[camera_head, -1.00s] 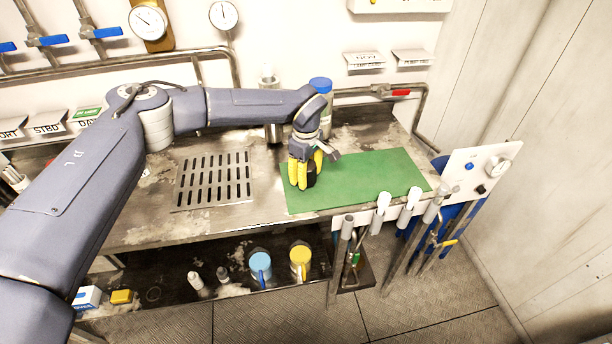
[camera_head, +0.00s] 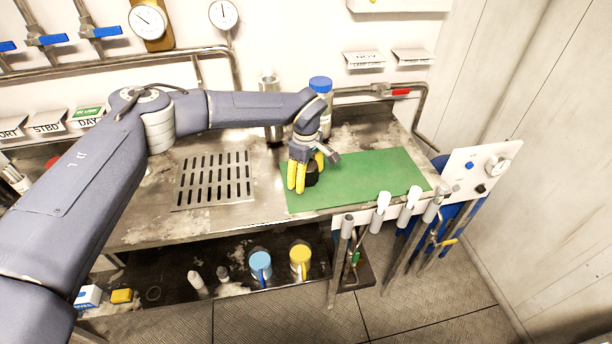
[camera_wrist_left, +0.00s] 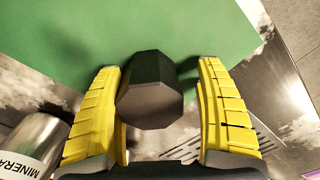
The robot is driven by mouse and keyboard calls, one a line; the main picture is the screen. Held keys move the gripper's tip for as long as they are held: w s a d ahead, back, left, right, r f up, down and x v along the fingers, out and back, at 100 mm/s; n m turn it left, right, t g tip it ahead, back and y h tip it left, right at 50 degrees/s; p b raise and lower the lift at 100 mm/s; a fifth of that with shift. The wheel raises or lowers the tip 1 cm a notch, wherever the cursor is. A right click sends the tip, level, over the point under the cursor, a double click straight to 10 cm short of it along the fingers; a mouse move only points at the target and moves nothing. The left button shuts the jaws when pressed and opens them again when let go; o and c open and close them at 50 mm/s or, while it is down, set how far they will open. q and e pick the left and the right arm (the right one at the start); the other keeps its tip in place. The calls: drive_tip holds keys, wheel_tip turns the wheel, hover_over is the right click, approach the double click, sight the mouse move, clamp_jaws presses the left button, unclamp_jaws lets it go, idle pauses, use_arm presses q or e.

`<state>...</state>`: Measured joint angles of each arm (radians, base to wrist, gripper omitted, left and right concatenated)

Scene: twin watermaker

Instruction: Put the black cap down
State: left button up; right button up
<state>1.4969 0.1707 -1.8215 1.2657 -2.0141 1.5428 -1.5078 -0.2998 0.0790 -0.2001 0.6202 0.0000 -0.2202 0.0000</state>
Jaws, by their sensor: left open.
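The black cap (camera_head: 312,176) rests on the left part of the green mat (camera_head: 375,178). It also shows in the left wrist view (camera_wrist_left: 150,92), faceted and dark, with the green mat (camera_wrist_left: 150,25) around its far side. My left gripper (camera_head: 304,180) reaches down over the cap from above. Its yellow fingers stand on either side of the cap in the left wrist view (camera_wrist_left: 160,100). The jaws are open, with a clear gap at the right finger and a narrow one at the left. My right gripper is in neither view.
A blue-lidded bottle (camera_head: 321,100) and a metal cylinder (camera_head: 270,110) stand behind the gripper. A slotted drain plate (camera_head: 214,181) lies to the left. The right half of the mat is clear. White-topped handles (camera_head: 383,203) stand along the bench's front edge.

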use_arm(q)
wheel_tip(320, 180, up, 12)
drive_tip(key=shift+r, duration=0.2)
idle(0.4)
